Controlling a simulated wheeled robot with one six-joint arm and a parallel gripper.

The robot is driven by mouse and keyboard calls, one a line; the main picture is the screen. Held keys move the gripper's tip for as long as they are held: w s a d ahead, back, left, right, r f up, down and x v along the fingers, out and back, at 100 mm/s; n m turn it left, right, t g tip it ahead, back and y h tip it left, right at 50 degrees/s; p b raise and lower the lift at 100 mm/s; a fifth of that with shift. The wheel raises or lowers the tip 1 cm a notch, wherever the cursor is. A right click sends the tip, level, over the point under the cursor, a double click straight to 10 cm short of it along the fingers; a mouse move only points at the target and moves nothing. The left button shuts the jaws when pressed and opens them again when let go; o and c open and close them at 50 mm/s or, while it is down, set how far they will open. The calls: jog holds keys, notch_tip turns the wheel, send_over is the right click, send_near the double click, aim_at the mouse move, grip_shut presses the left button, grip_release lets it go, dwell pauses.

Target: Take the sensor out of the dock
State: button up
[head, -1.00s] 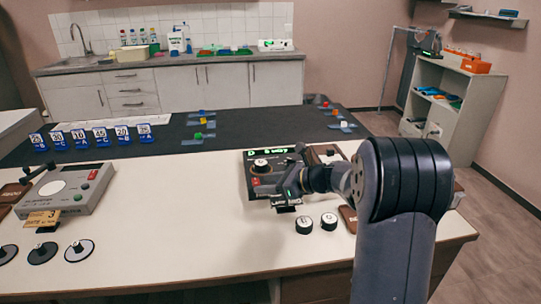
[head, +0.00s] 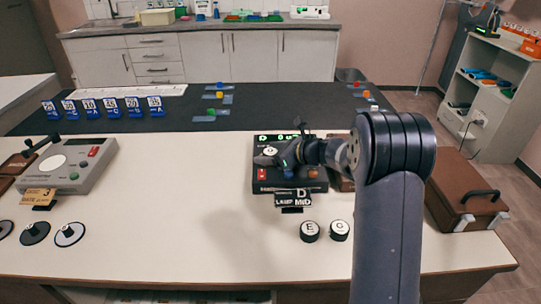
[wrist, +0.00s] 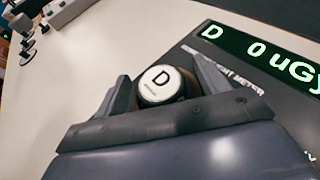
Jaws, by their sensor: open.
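The sensor is a round puck with a white cap marked D (wrist: 163,84), sitting in the dark light meter (wrist: 238,88). The meter's green display reads "D 0 uGy". In the head view the meter (head: 265,185) stands on the white bench, and the sensor's white cap (head: 271,151) shows just beyond my gripper (head: 268,158). In the wrist view my gripper (wrist: 166,83) is open, one finger on each side of the sensor. I cannot tell whether the fingers touch it. The dock rim under the cap is mostly hidden.
Two pucks marked E (head: 310,231) and G (head: 340,231) lie in front of the meter, near a "LAMP MID" card (head: 292,199). A brown case (head: 465,193) stands at right. A grey device (head: 73,168) stands at left.

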jog(key=shift+c, duration=0.5)
jog(key=c, duration=1)
